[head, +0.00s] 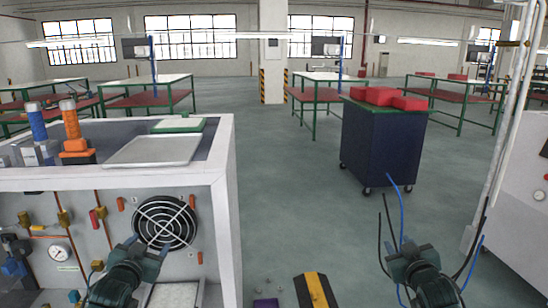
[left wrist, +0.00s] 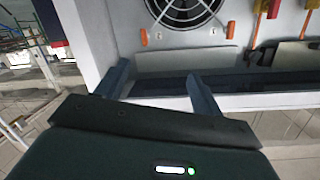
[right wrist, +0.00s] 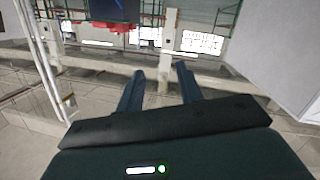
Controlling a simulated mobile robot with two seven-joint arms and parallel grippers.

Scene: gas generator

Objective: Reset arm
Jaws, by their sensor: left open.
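My left gripper (head: 146,243) is in front of the gas generator (head: 226,190), just below its round black fan (head: 165,223). In the left wrist view its two fingers (left wrist: 158,80) are apart with nothing between them, and the fan (left wrist: 186,8) is beyond them. My right gripper (head: 409,246) is at the lower right of the head view, over the floor. In the right wrist view its fingers (right wrist: 158,80) are apart, with a narrower gap, and hold nothing.
A dark blue cart (head: 380,146) with red boxes (head: 390,97) stands beyond my right gripper. A grey tray (head: 153,150) lies on the generator's top. A yellow-and-black block (head: 315,290) is at the bottom centre. The floor between generator and cart is clear.

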